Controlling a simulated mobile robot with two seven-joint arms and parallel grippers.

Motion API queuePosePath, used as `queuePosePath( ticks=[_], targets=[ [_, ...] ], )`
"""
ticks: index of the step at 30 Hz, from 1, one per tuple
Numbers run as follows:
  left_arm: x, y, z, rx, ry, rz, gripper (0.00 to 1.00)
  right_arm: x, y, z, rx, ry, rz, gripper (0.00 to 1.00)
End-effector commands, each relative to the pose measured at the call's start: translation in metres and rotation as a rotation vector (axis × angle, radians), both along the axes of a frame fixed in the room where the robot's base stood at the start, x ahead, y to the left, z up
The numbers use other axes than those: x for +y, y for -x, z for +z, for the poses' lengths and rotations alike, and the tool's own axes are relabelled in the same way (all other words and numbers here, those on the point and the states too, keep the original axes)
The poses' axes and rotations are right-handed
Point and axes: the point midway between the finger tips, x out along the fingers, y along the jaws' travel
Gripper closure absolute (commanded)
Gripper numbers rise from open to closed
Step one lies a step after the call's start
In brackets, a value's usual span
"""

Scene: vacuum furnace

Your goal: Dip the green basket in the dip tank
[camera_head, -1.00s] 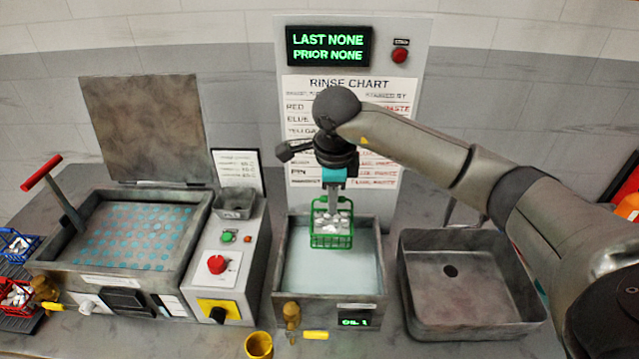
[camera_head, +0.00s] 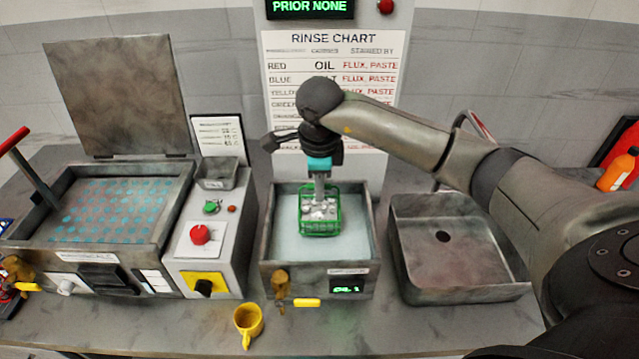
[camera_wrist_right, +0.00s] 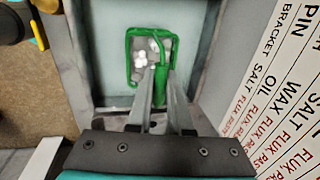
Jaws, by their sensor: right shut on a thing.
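The green basket (camera_head: 320,222), holding several pale metal parts, hangs in my right gripper (camera_head: 319,190) over the dip tank (camera_head: 356,270). The tank is a grey square tub with pale bluish liquid. In the right wrist view the gripper's fingers (camera_wrist_right: 157,88) are shut on the handle of the green basket (camera_wrist_right: 131,62). The basket is inside the tank's outline; I cannot tell whether its bottom touches the liquid. My left gripper is not in view.
A grey sink basin (camera_head: 410,275) stands to the right of the tank. A control box (camera_head: 190,265) and an open ultrasonic-like bath (camera_head: 60,245) stand to the left. A yellow cup (camera_head: 246,318) stands in front. A rinse chart (camera_head: 330,60) is behind.

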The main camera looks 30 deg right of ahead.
Motion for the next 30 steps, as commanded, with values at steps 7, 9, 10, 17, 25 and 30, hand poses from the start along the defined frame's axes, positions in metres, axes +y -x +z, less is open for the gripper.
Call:
queuePosePath(
  ticks=[7,9,10,17,25,30],
  targets=[
    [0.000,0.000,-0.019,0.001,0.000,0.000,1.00,0.000,-0.001,-0.021,-0.002,0.000,-0.001,1.00],
    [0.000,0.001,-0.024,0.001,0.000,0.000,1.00,0.000,-0.001,-0.026,-0.002,0.000,-0.001,1.00],
    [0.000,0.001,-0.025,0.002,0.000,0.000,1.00,0.000,-0.001,-0.028,-0.002,0.000,-0.001,1.00],
    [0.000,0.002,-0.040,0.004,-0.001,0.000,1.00,0.000,-0.001,-0.046,-0.004,0.000,-0.002,1.00],
    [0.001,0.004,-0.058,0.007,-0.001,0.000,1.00,0.000,-0.001,-0.067,-0.002,0.000,-0.001,1.00],
    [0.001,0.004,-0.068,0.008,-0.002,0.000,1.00,0.000,-0.001,-0.080,-0.003,-0.001,-0.001,1.00]
  ],
)
